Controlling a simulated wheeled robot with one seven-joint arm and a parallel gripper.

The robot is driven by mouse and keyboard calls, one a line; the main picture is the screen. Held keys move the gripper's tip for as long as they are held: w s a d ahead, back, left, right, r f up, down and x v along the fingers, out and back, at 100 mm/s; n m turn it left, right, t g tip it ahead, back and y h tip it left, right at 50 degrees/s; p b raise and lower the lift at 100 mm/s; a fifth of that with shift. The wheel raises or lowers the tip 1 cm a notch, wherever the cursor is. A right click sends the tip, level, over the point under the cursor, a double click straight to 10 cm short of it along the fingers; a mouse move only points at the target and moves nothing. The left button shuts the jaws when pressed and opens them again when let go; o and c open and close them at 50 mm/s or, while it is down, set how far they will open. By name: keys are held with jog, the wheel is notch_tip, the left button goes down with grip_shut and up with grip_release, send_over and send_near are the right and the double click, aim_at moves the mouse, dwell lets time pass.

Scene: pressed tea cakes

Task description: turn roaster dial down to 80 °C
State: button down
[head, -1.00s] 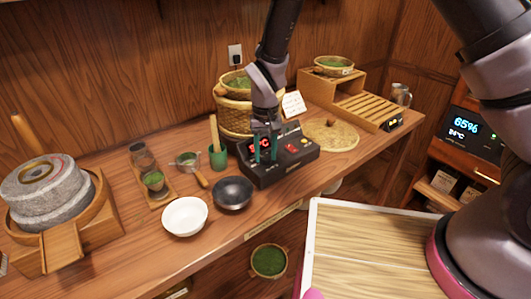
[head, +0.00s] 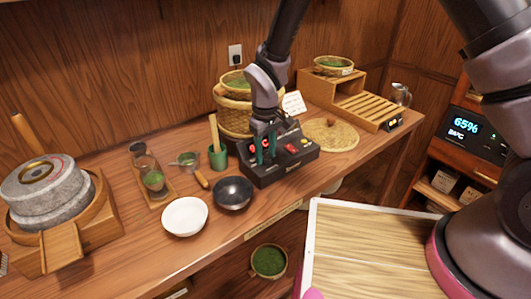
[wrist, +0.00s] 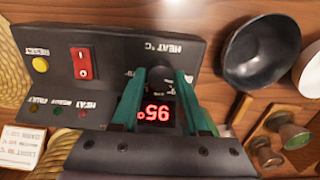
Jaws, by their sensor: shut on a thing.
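The roaster's black control box (head: 300,165) stands on the wooden counter. In the wrist view its panel (wrist: 105,62) is upside down, with a dark dial (wrist: 160,77) beside the "HEAT °C" label. My gripper (head: 263,152) reaches down to the box's left part. In the wrist view my gripper (wrist: 161,78) has its green fingers on either side of the dial, shut on it. The fingers partly hide the dial. A red digit display (wrist: 157,115) shows between the fingers; its inverted figures are hard to read for certain.
A red rocker switch (wrist: 83,63) and a yellow button (wrist: 40,64) are on the same panel. A dark bowl (head: 233,194), a white bowl (head: 185,216) and a green cup (head: 218,158) stand to the left. Baskets (head: 235,115) stand behind; a round woven mat (head: 345,136) lies right.

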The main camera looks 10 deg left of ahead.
aim_at(265, 156)
jog(key=c, duration=0.7)
grip_release()
jog(key=shift+r, duration=0.1)
notch_tip(265, 156, up, 11)
jog(key=shift+f, duration=0.2)
